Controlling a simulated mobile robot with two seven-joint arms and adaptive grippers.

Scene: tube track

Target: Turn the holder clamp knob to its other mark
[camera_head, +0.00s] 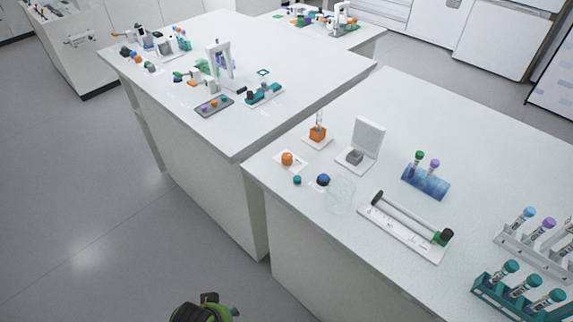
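A long white holder (400,233) lies on the near bench at right of centre, with a grey rod along it. A dark knob-like end with a green part (441,237) is at its right end. An orange round knob (287,159) sits on a small white plate at the bench's left side. A blue and dark knob (323,180) sits to its lower right. I cannot tell for sure which is the clamp knob, and any marks are too small to read. No gripper fingers show; a dark and green part of unclear identity is at the bottom edge.
A teal cap (297,180) and a faint clear piece (340,193) lie near the knobs. The bench between holder and tube racks is clear.

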